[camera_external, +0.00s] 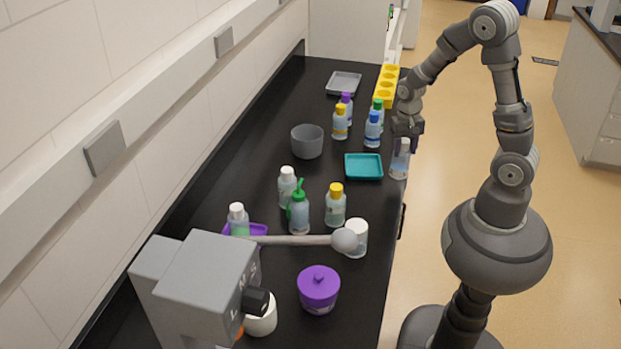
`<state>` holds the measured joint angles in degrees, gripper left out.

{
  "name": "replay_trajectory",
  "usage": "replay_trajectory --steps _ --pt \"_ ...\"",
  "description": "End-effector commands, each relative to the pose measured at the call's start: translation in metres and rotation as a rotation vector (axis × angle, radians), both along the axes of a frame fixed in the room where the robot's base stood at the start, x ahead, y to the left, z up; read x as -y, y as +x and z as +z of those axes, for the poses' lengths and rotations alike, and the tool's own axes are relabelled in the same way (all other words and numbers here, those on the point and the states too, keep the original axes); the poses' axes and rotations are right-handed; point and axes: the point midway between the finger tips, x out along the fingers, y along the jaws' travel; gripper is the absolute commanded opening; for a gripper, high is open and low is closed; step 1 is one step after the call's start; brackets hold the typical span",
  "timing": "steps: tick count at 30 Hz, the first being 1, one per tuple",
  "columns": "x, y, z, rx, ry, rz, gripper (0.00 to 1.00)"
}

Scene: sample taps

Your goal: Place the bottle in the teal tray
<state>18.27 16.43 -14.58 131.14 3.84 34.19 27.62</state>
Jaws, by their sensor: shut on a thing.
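The teal tray (364,177) lies on the black bench near its right edge and looks empty. My gripper (405,142) points down just right of the tray, at the bench's right edge. It is shut on a pale, clear bottle (399,166), which is upright. The bottle's top is partly hidden by the fingers. The bottle is beside the tray, not over it. I cannot tell whether its base touches the bench.
Several capped bottles (372,131) stand behind the tray, below a yellow rack (386,86). A grey cup (307,142) is to the left. More bottles (335,207), a purple pot (318,288) and a grey machine (205,285) are in front. A grey tray (344,82) lies farther back.

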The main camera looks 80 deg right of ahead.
Motion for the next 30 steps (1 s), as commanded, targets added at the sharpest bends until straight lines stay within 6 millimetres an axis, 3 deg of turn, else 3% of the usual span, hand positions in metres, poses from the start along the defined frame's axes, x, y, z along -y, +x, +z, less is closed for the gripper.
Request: replay_trajectory --steps 9,13,21,26,30 --pt "0.048 0.083 -0.011 0.000 -0.001 0.003 0.00" --pt "0.062 0.107 -0.013 0.001 0.000 0.002 0.00" --pt "0.074 0.129 -0.015 0.001 0.001 0.003 0.00" --pt "0.072 0.127 -0.046 -0.002 0.002 0.003 0.00" --pt "0.073 0.127 -0.049 0.001 0.001 0.003 0.00"
